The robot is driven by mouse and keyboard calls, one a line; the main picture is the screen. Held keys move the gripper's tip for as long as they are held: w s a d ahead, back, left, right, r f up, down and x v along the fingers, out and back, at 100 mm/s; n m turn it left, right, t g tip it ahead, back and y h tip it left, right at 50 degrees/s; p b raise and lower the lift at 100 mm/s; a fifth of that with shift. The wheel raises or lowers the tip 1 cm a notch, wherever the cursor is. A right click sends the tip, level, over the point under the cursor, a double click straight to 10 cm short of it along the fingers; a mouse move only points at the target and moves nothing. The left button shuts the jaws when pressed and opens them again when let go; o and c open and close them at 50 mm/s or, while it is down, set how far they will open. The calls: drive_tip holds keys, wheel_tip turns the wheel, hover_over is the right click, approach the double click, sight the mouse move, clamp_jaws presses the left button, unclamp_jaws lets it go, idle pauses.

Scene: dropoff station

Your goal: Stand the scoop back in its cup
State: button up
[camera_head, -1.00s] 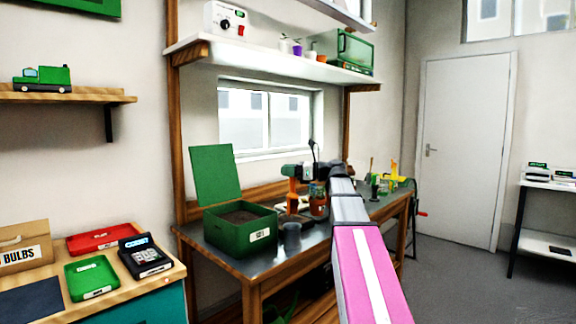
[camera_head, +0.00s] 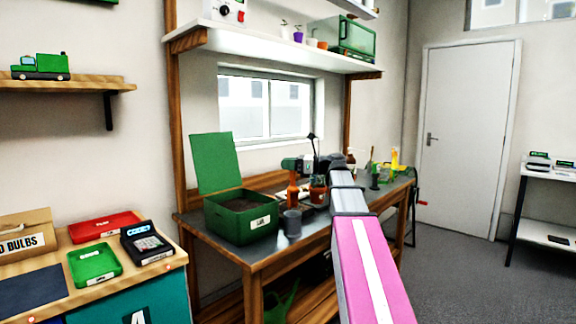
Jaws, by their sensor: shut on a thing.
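A small dark grey cup (camera_head: 291,223) stands upright near the front edge of the workbench, just right of the green box. I cannot see a scoop in it, and I cannot make out the scoop anywhere. My arm reaches from the lower right toward the bench, to the right of the cup. Its far end is over the bench, and my gripper is hidden behind my own arm links, so its fingers and anything in them do not show.
An open green box (camera_head: 238,222) of dark soil stands left of the cup. An orange and teal object (camera_head: 293,184) and a brown bottle (camera_head: 318,192) crowd the bench (camera_head: 258,250) behind it. A shelf (camera_head: 265,55) hangs above. A counter (camera_head: 150,280) with trays is at left.

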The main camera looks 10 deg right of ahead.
sight(288, 188)
drive_tip(key=shift+f, duration=4.7)
idle(3.3)
